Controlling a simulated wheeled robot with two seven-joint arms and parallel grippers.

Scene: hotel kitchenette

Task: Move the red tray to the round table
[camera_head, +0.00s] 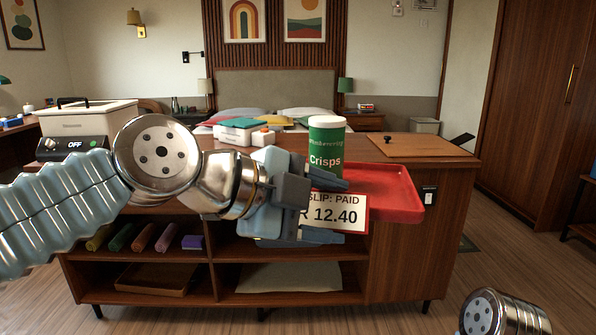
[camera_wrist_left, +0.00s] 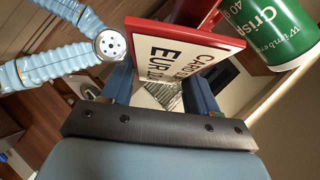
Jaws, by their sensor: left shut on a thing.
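The red tray (camera_head: 405,213) is at the right part of the wooden counter, its near edge projecting over the counter's front. Its left part is hidden. A green crisps can (camera_head: 326,150) stands upright at its left end; the can also shows in the left wrist view (camera_wrist_left: 275,30). My left gripper (camera_head: 330,210) is shut on a white, red-bordered payment slip sign (camera_head: 340,215), in front of the tray. The sign lies between the fingers in the left wrist view (camera_wrist_left: 170,50). I cannot tell whether sign and tray touch. My right gripper and the round table are not seen.
A white appliance (camera_head: 85,120) stands at the left. Books and a white box (camera_head: 245,135) sit at the back. Open floor (camera_head: 490,270) lies to the right.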

